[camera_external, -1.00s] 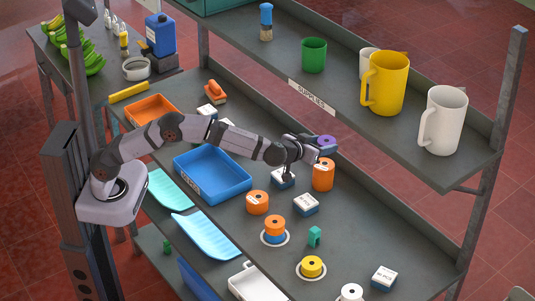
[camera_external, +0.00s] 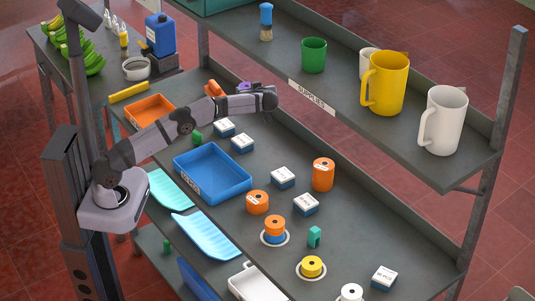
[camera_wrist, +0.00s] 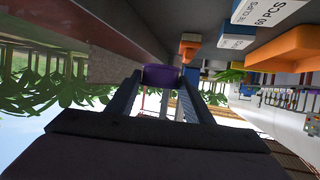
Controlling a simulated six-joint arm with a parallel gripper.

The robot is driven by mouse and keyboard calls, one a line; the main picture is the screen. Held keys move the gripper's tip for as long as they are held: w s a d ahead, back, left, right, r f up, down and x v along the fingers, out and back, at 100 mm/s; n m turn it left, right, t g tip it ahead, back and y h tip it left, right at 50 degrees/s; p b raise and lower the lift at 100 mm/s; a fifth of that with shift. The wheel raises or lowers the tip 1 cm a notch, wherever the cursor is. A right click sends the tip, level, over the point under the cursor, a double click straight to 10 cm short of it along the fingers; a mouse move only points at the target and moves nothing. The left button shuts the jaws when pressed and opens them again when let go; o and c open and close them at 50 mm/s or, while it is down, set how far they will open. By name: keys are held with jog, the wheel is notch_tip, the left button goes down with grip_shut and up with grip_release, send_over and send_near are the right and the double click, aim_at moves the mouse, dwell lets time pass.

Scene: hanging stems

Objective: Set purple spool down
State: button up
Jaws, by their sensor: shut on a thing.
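The purple spool (camera_external: 243,86) shows small at the back of the lower shelf, behind my arm's far end. In the wrist view the purple spool (camera_wrist: 161,75) sits between the tips of both fingers. My gripper (camera_wrist: 158,80) is shut on it. In the external view my gripper is mostly hidden behind my wrist (camera_external: 262,99). I cannot tell whether the spool touches the shelf (camera_external: 330,240).
An orange spool (camera_external: 323,174), another orange spool (camera_external: 257,202) and white-blue boxes (camera_external: 283,177) stand on the lower shelf. The blue tray (camera_external: 212,174) lies near its front. An orange tray (camera_external: 150,110) is at left. The upper shelf (camera_external: 340,80) overhangs the back.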

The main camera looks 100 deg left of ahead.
jog(key=n+g, duration=0.1)
jog(key=g, duration=0.1)
send_over(237, 117)
jog(key=shift+h, duration=0.4)
jog(key=shift+w+f+p, duration=0.1)
jog(key=shift+f+p, duration=0.35)
jog(key=shift+f, duration=4.95)
jog(key=shift+f, duration=0.15)
jog(key=o, duration=0.9)
jog(key=shift+c, duration=0.2)
jog(key=shift+r, duration=0.2)
jog(key=b+v, duration=0.2)
jog(key=v, duration=0.9)
jog(key=shift+d+r+b, duration=0.25)
jog(key=shift+d+b, duration=0.05)
jog(key=shift+d, duration=0.1)
jog(key=shift+w, duration=0.1)
